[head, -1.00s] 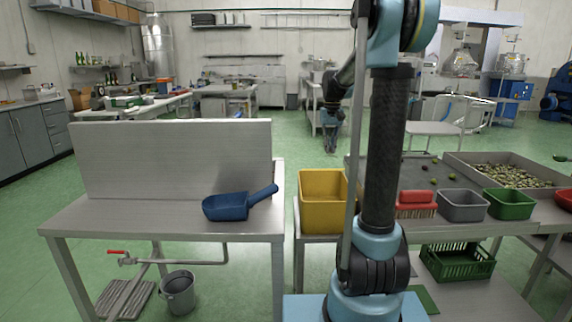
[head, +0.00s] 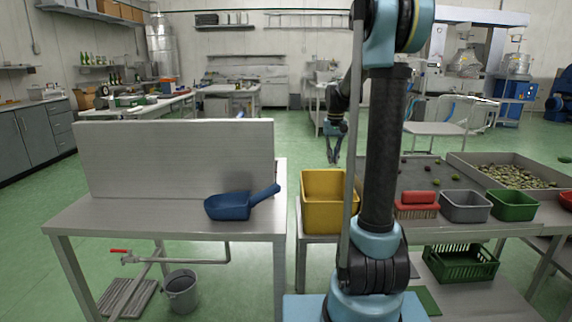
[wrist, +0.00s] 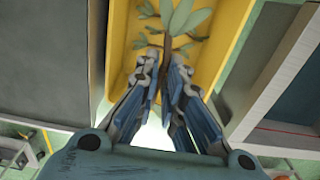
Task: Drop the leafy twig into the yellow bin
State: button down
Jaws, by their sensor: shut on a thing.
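The yellow bin (head: 325,218) stands at the left end of the right-hand table, partly behind my arm. In the wrist view the bin's yellow wall (wrist: 234,40) shows below the gripper. My gripper (wrist: 166,64) is shut on the stem of the leafy twig (wrist: 182,18), whose green leaves spread out past the fingertips over the bin's inside. In the head view my gripper (head: 333,160) is small, just above the bin's far rim. The twig cannot be made out there.
A red brush (head: 417,205), a grey tub (head: 464,206) and a green tub (head: 512,205) stand right of the bin. A tray of olives (head: 510,174) lies behind them. A blue scoop (head: 240,204) lies on the left table.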

jog(key=shift+f, duration=0.8)
jog(key=c, duration=1.6)
grip_release()
jog(key=shift+c, duration=0.2)
notch_tip(320, 180, up, 12)
jog(key=shift+f, duration=0.1)
